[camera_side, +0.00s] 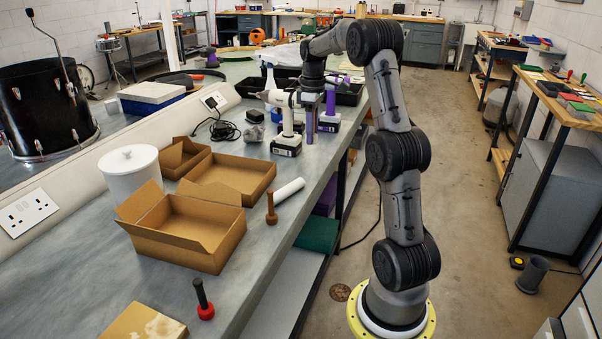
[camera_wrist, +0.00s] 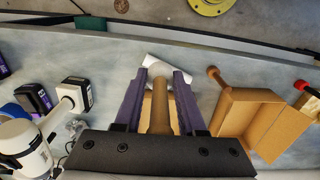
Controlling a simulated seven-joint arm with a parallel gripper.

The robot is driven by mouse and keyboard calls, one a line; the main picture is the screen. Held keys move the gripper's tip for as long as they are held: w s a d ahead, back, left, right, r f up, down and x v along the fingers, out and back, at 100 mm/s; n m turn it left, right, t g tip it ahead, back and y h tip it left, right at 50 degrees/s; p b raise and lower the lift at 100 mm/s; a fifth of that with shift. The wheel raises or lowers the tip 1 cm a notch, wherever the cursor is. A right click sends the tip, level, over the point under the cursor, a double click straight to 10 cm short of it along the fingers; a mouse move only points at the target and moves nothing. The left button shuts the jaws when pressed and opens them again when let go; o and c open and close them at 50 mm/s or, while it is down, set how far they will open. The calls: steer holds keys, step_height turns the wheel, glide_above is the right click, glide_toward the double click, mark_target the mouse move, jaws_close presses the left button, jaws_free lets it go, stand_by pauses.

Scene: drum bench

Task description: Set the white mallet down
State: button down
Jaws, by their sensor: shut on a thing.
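My gripper (camera_wrist: 164,78) is shut on the white mallet, whose tan handle (camera_wrist: 160,112) shows between the two purple fingers in the wrist view. White shows past the handle's far end, where I cannot clearly part the mallet's head from a white tube behind it. In the side view my gripper (camera_side: 318,138) points down over the bench (camera_side: 250,265), near the cordless drills. I cannot make out the mallet in that view, nor whether it touches the bench top.
A white tube (camera_side: 289,191) lies near the bench's front edge. Beside it stand a brown mallet (camera_side: 271,212) and open cardboard boxes (camera_side: 200,252). A white drill (camera_side: 287,130) is close to my gripper. A red-and-black mallet (camera_side: 204,304) stands nearer, with bare bench around it.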

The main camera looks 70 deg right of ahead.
steer(key=shift+s+d+f+m, duration=0.1)
steer(key=shift+s+d+m, duration=0.2)
steer(key=shift+s+d, duration=0.3)
step_height(320, 180, down, 5)
glide_above(301, 172)
steer(key=f, duration=0.8)
steer(key=shift+s+a+f, duration=0.1)
steer(key=shift+s+a, duration=0.3)
steer(key=shift+w+d+f, duration=0.45)
steer(key=shift+d+f, duration=0.1)
steer(key=shift+f, duration=1.8)
steer(key=shift+f, duration=0.1)
steer(key=c, duration=0.5)
jaws_free()
